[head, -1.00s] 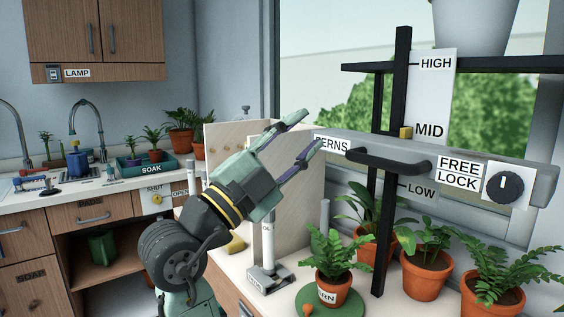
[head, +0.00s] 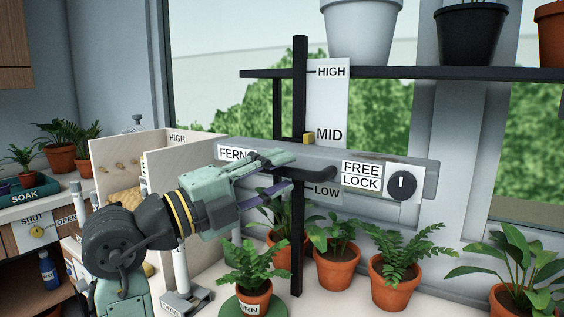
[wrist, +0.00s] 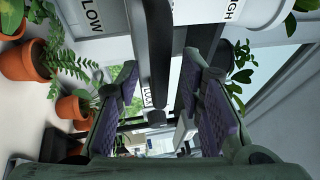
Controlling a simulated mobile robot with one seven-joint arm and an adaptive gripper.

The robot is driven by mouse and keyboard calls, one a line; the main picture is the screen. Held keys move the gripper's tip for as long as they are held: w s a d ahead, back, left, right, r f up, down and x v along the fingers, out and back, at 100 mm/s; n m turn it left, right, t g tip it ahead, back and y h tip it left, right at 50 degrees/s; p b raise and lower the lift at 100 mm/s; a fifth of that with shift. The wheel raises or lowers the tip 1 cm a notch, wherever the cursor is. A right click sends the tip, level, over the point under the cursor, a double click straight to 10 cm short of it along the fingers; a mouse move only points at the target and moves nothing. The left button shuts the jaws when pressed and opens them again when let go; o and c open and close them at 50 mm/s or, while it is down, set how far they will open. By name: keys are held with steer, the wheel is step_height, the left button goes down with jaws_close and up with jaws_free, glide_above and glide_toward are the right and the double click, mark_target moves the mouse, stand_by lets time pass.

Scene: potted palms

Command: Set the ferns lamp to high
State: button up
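The ferns lamp is a grey horizontal bar (head: 420,160) labelled FERNS, on a black upright post (head: 299,90). Its yellow pointer (head: 309,138) sits at MID on the white scale (head: 328,100), between HIGH and LOW. A black handle (head: 322,174) is on the bar's front. A black knob (head: 403,182) beside the FREE/LOCK label has its white mark about vertical. My gripper (head: 288,173) is open, with its fingers at the handle's left part. In the wrist view, a dark bar (wrist: 156,60), apparently the handle, lies between the open fingers; contact is unclear.
Several potted ferns (head: 336,262) stand on the counter below the bar. One fern (head: 250,268) stands on a green disc close under my gripper. A dark shelf (head: 450,73) with pots crosses above the bar. Wooden panels (head: 185,175) stand behind my arm at left.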

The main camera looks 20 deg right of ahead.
steer(key=shift+x, duration=0.85)
steer(key=shift+w, duration=0.1)
steer(key=shift+c, duration=0.2)
jaws_close()
